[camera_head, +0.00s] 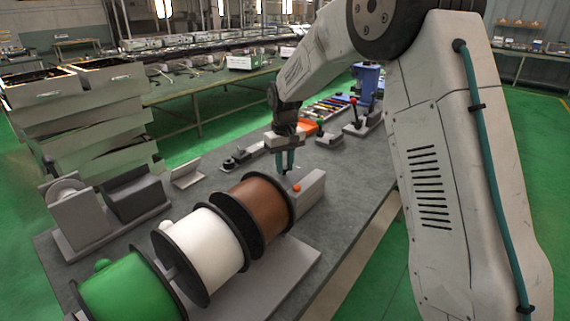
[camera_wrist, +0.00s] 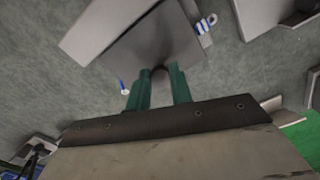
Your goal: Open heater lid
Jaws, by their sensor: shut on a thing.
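The heater is a small grey box (camera_head: 312,188) on the workbench, just behind the brown spool in the head view. In the wrist view its grey lid (camera_wrist: 150,47) lies just ahead of my gripper. My gripper (camera_head: 287,168) points down at the box's near-left end, with its green fingers partly hidden by the spool. In the wrist view my gripper (camera_wrist: 160,82) is shut on a small grey handle (camera_wrist: 160,73) at the lid's edge. I cannot tell whether the lid is raised.
Brown (camera_head: 262,203), white (camera_head: 208,243) and green (camera_head: 128,290) spools stand in a row in front. An orange knob (camera_head: 297,188) sits beside the box. Grey fixtures (camera_head: 135,195) stand to the left, and coloured tools (camera_head: 328,106) lie behind. Bare benchtop (camera_head: 215,183) shows left of the spools.

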